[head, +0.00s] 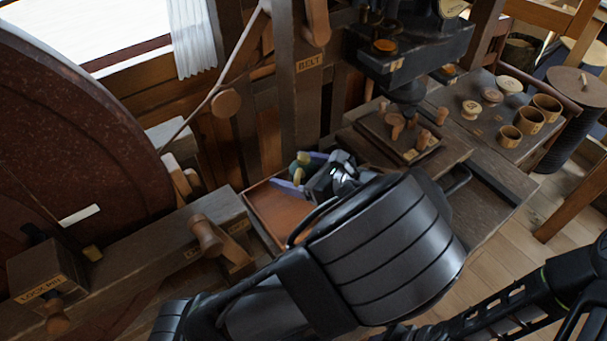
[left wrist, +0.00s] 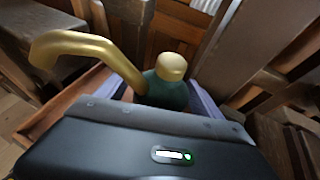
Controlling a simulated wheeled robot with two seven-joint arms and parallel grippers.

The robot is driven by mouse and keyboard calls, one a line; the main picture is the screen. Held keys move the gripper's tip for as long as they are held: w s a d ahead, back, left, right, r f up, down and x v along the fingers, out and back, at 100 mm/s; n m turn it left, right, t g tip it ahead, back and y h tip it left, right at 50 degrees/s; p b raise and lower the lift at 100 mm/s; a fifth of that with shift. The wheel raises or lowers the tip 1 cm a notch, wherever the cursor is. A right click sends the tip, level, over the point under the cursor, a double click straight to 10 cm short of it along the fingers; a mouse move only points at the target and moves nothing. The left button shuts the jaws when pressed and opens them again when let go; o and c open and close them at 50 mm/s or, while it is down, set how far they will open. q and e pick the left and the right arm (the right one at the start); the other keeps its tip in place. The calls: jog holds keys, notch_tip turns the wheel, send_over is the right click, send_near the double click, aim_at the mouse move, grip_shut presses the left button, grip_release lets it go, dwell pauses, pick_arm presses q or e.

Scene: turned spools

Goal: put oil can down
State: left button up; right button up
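The oil can (left wrist: 166,92) has a green body, a brass cap and a long bent brass spout (left wrist: 85,47) in the left wrist view. In the head view the oil can (head: 303,160) is small and partly hidden by my left gripper (head: 300,172). The gripper's pale purple fingers lie on both sides of the can's body and appear shut on it. The can is over or in a shallow reddish-brown wooden tray (head: 272,212). Its base is hidden, so I cannot tell whether it touches the tray. My right gripper's fingers are not in view; only dark arm parts show at lower right.
A large dark red wheel (head: 80,140) stands left, with a wooden beam and lock pin box (head: 45,272) before it. A drill-like machine (head: 412,50) stands behind. The right bench holds small wooden cups (head: 530,122) and discs. A post marked BELT (head: 300,85) rises behind the tray.

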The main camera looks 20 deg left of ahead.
pick_arm(q)
grip_shut()
dwell(0.7)
